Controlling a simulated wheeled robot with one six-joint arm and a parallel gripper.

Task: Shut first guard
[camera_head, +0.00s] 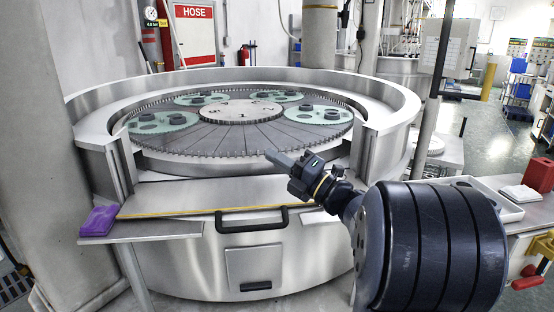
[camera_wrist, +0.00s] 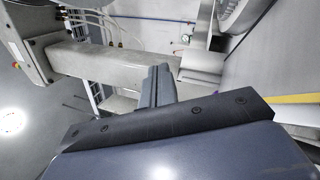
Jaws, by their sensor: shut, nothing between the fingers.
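The guard (camera_head: 215,195) is a flat silver panel at the front of the round lapping machine. It lies nearly level, with a yellow strip along its front edge. A black bar handle (camera_head: 252,220) sits at that edge. The gap in the machine's raised rim behind the panel is open. My gripper (camera_head: 270,156) is shut and empty, above and behind the handle, apart from it as far as I can tell. Its closed fingers also show in the wrist view (camera_wrist: 157,86). The handle cannot be made out in the wrist view.
The toothed table (camera_head: 215,139) carries several green carriers with dark pucks. A purple cloth (camera_head: 99,221) lies on a ledge at left. A grey post (camera_head: 433,95) with a control box stands at right. A white tray (camera_head: 508,209) and a red box (camera_head: 539,175) are at far right.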

